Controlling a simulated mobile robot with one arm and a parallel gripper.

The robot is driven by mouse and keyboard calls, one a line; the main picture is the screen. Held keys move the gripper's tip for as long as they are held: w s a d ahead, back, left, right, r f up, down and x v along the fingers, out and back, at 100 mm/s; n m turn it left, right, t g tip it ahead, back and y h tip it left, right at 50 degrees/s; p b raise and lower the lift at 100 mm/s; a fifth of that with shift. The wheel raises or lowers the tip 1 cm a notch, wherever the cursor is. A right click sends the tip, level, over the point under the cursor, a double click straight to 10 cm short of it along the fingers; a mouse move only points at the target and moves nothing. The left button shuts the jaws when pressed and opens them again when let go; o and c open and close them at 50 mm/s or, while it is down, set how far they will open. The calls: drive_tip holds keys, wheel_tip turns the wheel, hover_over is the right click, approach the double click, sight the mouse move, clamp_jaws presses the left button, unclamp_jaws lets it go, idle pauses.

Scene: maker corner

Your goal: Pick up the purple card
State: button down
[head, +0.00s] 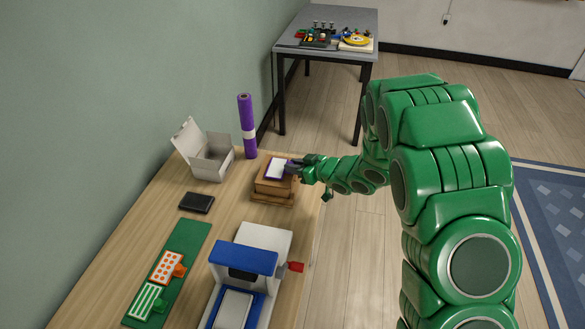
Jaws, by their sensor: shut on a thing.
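The purple card (277,169) shows in the head view with a white face and a purple edge. It is at the top of a brown wooden box or stack (273,186) near the table's far right edge. My gripper (291,168) reaches in from the right and is shut on the card's right side. The fingertips are small and partly hidden in this view. I cannot tell whether the card touches the brown top or is slightly above it.
An open white box (212,160), an upright purple roll (248,128) and a black wallet-like item (197,202) stand nearby. A green mat (193,240) and a blue and white machine (262,238) are nearer. A grey table (350,22) with tools is behind.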

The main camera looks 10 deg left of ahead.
wheel_tip(320, 180, up, 9)
drive_tip(key=shift+r, duration=0.15)
idle(0.4)
